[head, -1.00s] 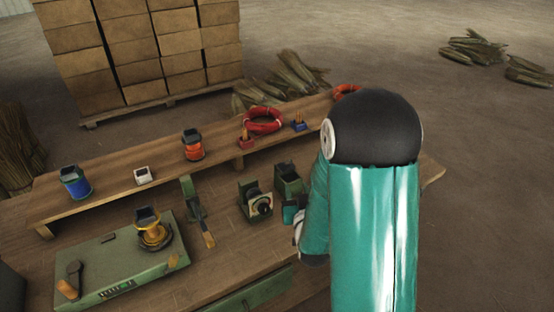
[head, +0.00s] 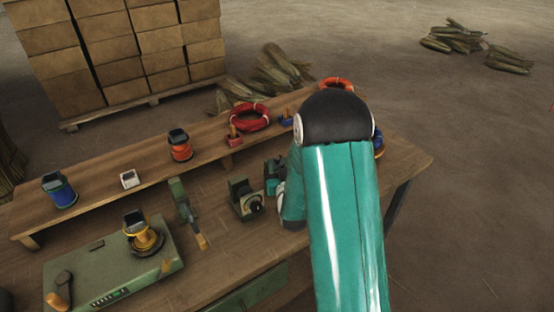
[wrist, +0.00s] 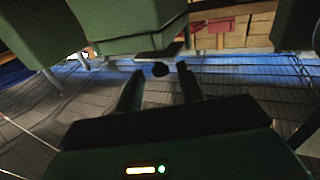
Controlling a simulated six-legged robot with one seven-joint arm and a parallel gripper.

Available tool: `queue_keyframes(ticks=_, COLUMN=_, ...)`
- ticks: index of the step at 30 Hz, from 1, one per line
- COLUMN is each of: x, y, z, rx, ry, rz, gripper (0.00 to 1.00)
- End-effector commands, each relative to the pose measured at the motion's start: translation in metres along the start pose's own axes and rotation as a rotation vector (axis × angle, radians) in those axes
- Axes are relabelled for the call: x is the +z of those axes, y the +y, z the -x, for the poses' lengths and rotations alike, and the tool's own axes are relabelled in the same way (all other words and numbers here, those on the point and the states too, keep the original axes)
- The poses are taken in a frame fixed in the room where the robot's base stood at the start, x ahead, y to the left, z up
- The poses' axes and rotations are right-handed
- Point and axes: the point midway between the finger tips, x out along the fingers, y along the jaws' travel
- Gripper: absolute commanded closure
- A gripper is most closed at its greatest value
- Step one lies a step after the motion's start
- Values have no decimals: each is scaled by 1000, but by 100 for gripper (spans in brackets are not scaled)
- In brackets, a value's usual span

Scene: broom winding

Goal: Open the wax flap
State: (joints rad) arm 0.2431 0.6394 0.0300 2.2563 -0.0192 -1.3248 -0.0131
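My gripper (wrist: 160,90) shows in the wrist view with its two dark fingers apart and nothing held between them. A small dark round knob (wrist: 160,69) appears just beyond and between the fingertips. A green box-like body (wrist: 130,25) hangs large above it; I cannot tell which part is the wax flap. In the head view, my teal arm covers most of the area at the bench's right. A green box with a round dial (head: 244,200) stands just left of my gripper end. Another green box behind it is mostly hidden, and whether any flap is open cannot be seen.
On the wooden bench (head: 215,232) stand a green flat machine (head: 75,268) with a yellow spool and a green upright tool (head: 182,200). The raised shelf (head: 95,190) holds a blue canister, an orange canister and a red coil (head: 250,117). Stacked boxes stand behind.

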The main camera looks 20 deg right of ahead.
Motion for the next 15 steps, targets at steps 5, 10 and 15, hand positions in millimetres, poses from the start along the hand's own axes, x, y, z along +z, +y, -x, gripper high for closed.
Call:
queue_keyframes(ticks=5, x=0, y=-1, z=-24, rx=0, ry=0, rz=0, gripper=62)
queue_keyframes(ticks=10, x=0, y=-2, z=-31, rx=0, ry=0, rz=0, gripper=62)
queue_keyframes(ticks=15, x=0, y=-2, z=-31, rx=0, ry=0, rz=0, gripper=62)
